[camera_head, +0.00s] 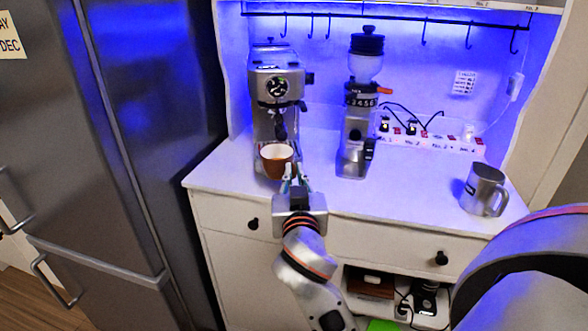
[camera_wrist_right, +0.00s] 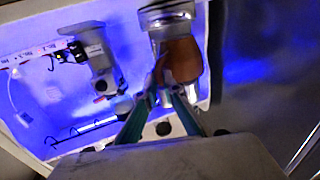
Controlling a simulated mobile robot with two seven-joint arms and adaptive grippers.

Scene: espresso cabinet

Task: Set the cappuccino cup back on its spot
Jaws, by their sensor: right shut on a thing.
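The cappuccino cup (camera_head: 277,163) is brown outside and pale inside. It is upright at the front of the espresso machine (camera_head: 276,84), below its spout. I cannot tell whether its base touches the machine's tray or the counter. My right gripper (camera_head: 293,178) reaches in from the front and is shut on the cup's near side, at the right. In the right wrist view the brown cup (camera_wrist_right: 183,60) is at the tips of the green fingers (camera_wrist_right: 167,95). The exact contact is hard to see. My left gripper is not in view.
A grinder (camera_head: 358,120) stands right of the machine. A steel pitcher (camera_head: 484,189) is at the counter's right end. A power strip (camera_head: 430,140) lies at the back. The white counter (camera_head: 410,192) is clear between grinder and pitcher. A fridge (camera_head: 130,120) stands left.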

